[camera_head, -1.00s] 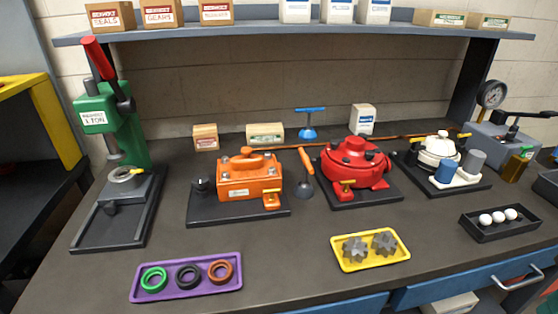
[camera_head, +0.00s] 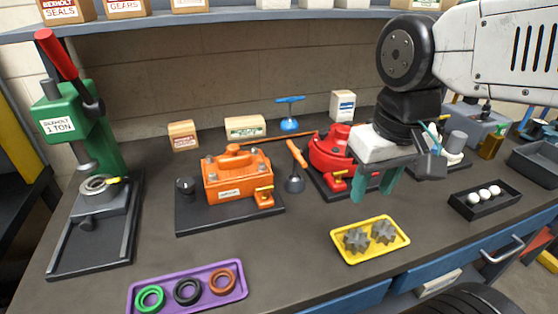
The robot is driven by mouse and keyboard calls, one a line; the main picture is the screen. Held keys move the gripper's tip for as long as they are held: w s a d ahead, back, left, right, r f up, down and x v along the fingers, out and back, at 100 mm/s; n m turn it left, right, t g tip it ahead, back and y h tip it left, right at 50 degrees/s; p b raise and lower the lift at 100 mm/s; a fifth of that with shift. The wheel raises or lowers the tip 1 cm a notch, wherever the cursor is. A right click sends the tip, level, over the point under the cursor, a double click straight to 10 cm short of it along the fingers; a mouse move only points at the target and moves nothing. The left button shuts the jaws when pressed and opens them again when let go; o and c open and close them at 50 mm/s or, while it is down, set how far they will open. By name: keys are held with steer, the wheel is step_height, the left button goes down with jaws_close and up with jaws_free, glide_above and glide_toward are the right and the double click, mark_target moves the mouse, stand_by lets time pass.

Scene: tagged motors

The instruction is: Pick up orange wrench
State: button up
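An orange-handled tool (camera_head: 298,155) with a dark, wide lower end stands or leans between the orange motor (camera_head: 240,180) and the red motor (camera_head: 325,150). It is the only loose orange-handled tool I can make out, and I cannot tell for sure that it is a wrench. My gripper (camera_head: 372,193) points down with its two teal fingers apart. It is open and empty, in front of the red motor in the picture and to the right of the orange-handled tool. My arm and gripper hide part of the red motor and the white motor behind.
A yellow tray (camera_head: 345,257) with grey gears lies below my gripper. A purple tray (camera_head: 208,296) with rings is at front left. A green press (camera_head: 85,130) stands left. A black tray (camera_head: 465,213) with white balls is at right. A thin copper-coloured rod runs behind the motors.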

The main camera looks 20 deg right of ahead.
steer(key=w+a, duration=0.2)
steer(key=w, duration=1.3)
glide_above(295, 177)
step_height(295, 177, down, 4)
steer(key=shift+w+a+f, duration=0.1)
steer(key=shift+a, duration=0.05)
steer(key=shift+w+f, duration=0.15)
steer(key=shift+f, duration=0.2)
steer(key=f, duration=0.7)
steer(key=shift+w+d+f, duration=0.1)
steer(key=shift+w+d, duration=0.05)
steer(key=shift+d, duration=0.1)
jaws_close()
